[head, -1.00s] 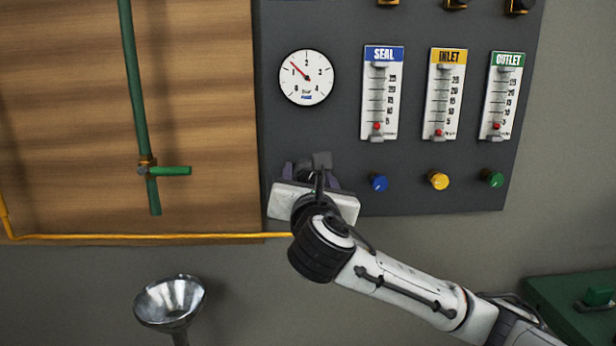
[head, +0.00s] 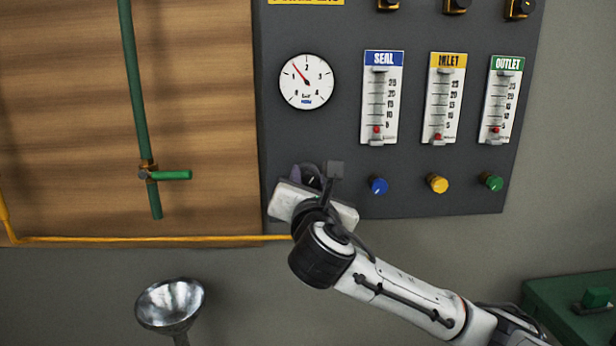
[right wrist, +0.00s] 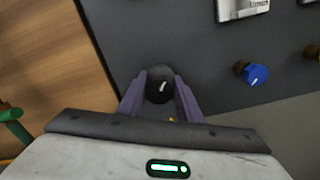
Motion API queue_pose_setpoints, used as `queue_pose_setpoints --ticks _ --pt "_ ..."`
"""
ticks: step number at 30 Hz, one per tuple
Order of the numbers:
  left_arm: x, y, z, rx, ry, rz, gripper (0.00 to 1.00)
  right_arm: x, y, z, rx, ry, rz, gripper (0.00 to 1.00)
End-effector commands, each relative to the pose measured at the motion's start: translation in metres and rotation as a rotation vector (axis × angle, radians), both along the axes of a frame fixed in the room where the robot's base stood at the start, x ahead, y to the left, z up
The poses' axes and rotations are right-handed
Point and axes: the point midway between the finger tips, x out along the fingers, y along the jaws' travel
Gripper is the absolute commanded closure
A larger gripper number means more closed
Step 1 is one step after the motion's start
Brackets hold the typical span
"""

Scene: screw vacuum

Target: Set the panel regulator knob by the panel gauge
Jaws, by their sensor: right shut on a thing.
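The panel gauge (head: 306,82) is a round white dial at the upper left of the dark panel in the head view. Its red needle points up and left, between 1 and 2. The regulator knob (right wrist: 160,86) is black with a white mark and sits between the fingers in the right wrist view. My right gripper (right wrist: 160,92) is shut on it, with one purple finger on each side. In the head view the right gripper (head: 316,177) covers most of the knob, below the gauge. My left gripper is not in view.
The dark panel (head: 345,160) also carries SEAL (head: 382,98), INLET (head: 443,98) and OUTLET (head: 501,98) flow meters, with blue (head: 378,186), yellow (head: 438,184) and green (head: 492,182) knobs below. A green pipe (head: 139,80) and a metal funnel (head: 169,305) are at left.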

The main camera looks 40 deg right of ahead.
Motion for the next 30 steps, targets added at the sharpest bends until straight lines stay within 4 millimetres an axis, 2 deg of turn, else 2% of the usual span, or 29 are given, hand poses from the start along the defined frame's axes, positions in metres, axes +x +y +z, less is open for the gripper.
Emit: queue_pose_setpoints --ticks 18,30 --pt "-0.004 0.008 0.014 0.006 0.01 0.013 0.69 -0.001 0.0 -0.003 0.495 -0.295 -0.001 0.91" --pt "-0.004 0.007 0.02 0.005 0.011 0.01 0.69 -0.001 -0.001 -0.005 0.74 -0.447 -0.001 0.91"
